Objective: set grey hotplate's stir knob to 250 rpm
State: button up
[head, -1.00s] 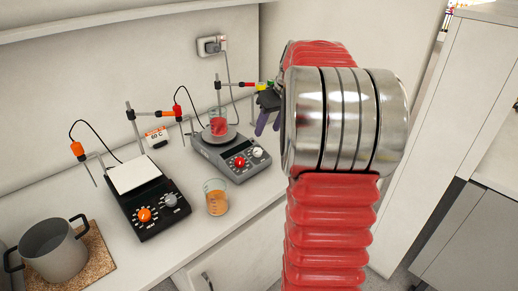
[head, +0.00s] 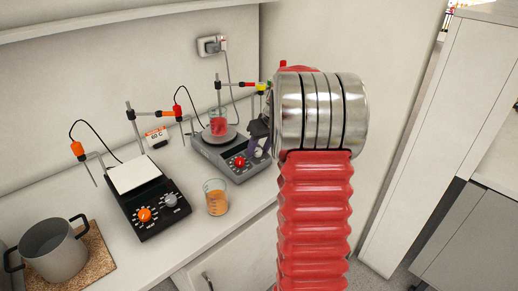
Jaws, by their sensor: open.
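The grey hotplate (head: 213,153) stands on the bench, right of the black one. A beaker of red liquid (head: 218,122) sits on its round plate. Its front panel has a red knob (head: 240,161) and, to the right, a pale knob (head: 258,153), partly covered by my gripper. The scale marks are too small to read. My gripper (head: 258,142) is dark, open, and at the right end of the panel, in front of or over the pale knob. Whether the fingers touch the knob cannot be told.
A black hotplate (head: 150,207) with orange and grey knobs stands to the left. A beaker of orange liquid (head: 216,197) stands in front of the grey hotplate. A grey pot (head: 52,250) sits on a cork mat (head: 98,262). Stands with clamps rise behind both hotplates.

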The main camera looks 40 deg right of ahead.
jog(key=shift+c, duration=0.7)
jog(key=c, duration=0.9)
jog(key=shift+a, duration=0.1)
jog(key=shift+m, duration=0.3)
jog(key=shift+m+h, duration=0.3)
jog(key=shift+m, duration=2.3)
jog(key=o, duration=1)
